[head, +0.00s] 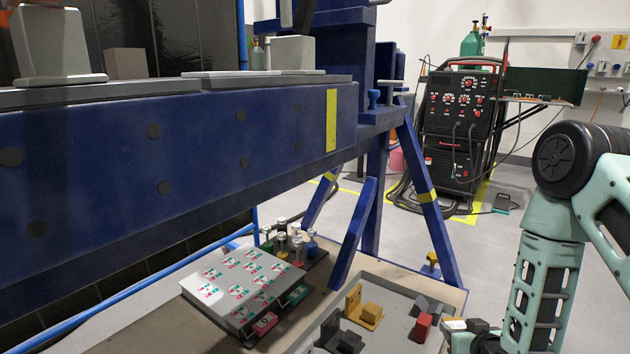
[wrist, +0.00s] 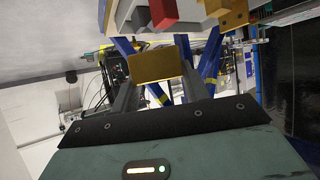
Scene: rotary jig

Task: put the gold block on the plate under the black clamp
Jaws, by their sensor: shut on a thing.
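The gold block (wrist: 157,65) is between the two fingers of my gripper (wrist: 157,82) in the wrist view, and the gripper is shut on it. In the head view the gripper (head: 468,336) is at the bottom right, beside the parts tray; the fingers and the held block cannot be made out there. A dark upright part (head: 304,14), cut off by the top edge, stands above a light grey block on the blue beam; I cannot tell if it is the black clamp. A flat grey plate (head: 235,74) lies on the beam near that block.
A grey tray (head: 400,278) holds gold pieces (head: 372,311), a red block (head: 422,326) and dark grey pieces. The blue beam (head: 230,130) and its legs (head: 425,180) stand beyond. A sticker-covered box (head: 240,283) is left of the tray. A welding machine (head: 462,125) stands behind.

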